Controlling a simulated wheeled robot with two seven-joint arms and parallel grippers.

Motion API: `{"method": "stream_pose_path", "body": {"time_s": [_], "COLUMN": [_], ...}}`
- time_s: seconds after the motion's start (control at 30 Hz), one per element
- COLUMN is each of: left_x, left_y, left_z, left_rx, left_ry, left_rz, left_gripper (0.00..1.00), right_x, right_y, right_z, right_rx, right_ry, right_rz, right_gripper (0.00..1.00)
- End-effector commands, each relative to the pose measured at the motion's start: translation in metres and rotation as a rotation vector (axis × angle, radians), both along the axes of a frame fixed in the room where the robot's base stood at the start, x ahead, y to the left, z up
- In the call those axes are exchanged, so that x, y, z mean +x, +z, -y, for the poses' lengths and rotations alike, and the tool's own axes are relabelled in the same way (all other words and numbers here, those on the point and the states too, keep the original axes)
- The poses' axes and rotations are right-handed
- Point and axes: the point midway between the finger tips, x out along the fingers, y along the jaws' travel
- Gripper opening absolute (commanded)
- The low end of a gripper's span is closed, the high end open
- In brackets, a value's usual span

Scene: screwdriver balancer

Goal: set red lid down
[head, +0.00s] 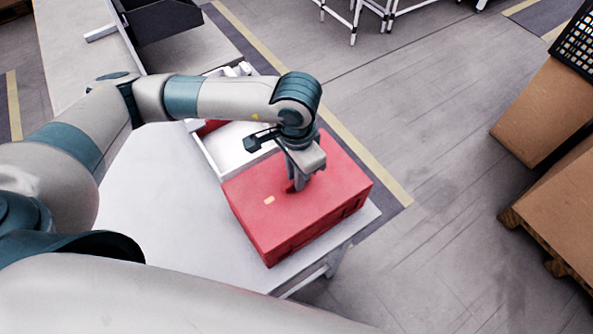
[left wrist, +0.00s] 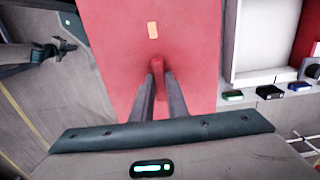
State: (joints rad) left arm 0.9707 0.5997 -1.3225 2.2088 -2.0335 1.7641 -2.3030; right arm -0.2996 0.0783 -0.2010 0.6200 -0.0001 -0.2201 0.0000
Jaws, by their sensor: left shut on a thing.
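The red lid (head: 262,195) is a broad red slab with a small tan label on its top. In the head view it sits at the right end of the white table, over what looks like a red box body; I cannot tell whether it rests there or hangs just above. My left gripper (head: 298,184) points down at its top. In the left wrist view the two fingers of my left gripper (left wrist: 160,72) are shut on the raised red handle of the lid (left wrist: 130,30).
The white table (head: 150,200) has free room left of the lid. A white tray (head: 212,152) lies behind the lid, with small items near it in the wrist view. A dark bin (head: 160,20) stands at the back. Cardboard boxes (head: 545,110) stand on the right, apart from the table.

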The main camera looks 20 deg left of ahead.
Motion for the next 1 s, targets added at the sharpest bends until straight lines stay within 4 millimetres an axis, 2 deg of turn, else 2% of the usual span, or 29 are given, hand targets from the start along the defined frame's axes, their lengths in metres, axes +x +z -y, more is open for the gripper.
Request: {"method": "stream_pose_path", "body": {"time_s": [0.5, 0.53, 0.6, 1.0], "left_x": [0.0002, 0.0001, 0.0001, -0.0001], "left_y": [-0.0047, -0.0034, -0.0033, -0.0017], "left_z": [0.0000, 0.0001, 0.0001, 0.0001], "left_rx": [-0.001, 0.000, 0.000, 0.000], "left_ry": [-0.001, 0.000, 0.000, 0.000], "left_rz": [0.001, 0.000, 0.000, 0.000], "left_gripper": [0.00, 0.21, 0.32, 0.32], "right_x": [-0.0003, -0.0004, -0.0004, -0.0004], "right_y": [-0.0100, -0.0084, -0.0081, -0.0054], "right_z": [0.0017, 0.0017, 0.0019, 0.0030], "right_rx": [-0.002, -0.002, -0.002, -0.003], "right_ry": [-0.001, -0.001, -0.001, -0.001], "right_rz": [-0.001, -0.001, -0.001, 0.000], "right_gripper": [0.00, 0.00, 0.00, 0.00]}}
